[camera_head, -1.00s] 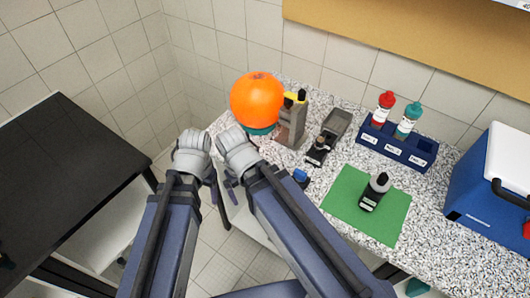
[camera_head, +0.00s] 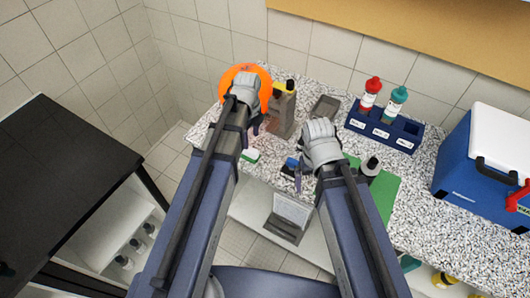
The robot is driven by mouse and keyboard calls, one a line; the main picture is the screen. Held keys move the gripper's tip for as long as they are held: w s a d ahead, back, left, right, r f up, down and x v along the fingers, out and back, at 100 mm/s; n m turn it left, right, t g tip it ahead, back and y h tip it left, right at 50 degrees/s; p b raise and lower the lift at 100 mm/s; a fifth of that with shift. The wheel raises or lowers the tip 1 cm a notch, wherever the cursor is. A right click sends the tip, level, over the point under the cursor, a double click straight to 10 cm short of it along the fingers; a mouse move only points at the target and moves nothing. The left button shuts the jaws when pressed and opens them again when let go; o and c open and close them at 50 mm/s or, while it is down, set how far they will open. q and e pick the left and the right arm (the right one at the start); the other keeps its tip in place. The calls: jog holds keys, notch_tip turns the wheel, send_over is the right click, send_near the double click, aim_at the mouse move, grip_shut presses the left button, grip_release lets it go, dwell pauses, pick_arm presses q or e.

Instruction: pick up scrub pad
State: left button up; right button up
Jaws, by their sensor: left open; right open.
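My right gripper (camera_head: 302,174) is open over the counter's front edge, to the right of the pad. A small blue item (camera_head: 290,163) lies beside the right gripper's fingers. Neither gripper visibly holds anything.
An orange round object (camera_head: 231,75) is partly hidden behind my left wrist. A grey-brown holder (camera_head: 284,112), a grey tray (camera_head: 325,107) and a blue bottle rack (camera_head: 384,128) stand behind. A green mat (camera_head: 386,192) with a dark bottle and a blue cooler (camera_head: 462,170) are right.

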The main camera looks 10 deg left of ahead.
aim_at(250, 149)
pick_arm(q)
jog(key=shift+f+b, duration=1.25)
jog(key=f+b, duration=0.5)
jog(key=shift+a+f, duration=0.25)
jog(key=shift+r, duration=0.1)
jog(key=shift+c, duration=0.4)
grip_shut()
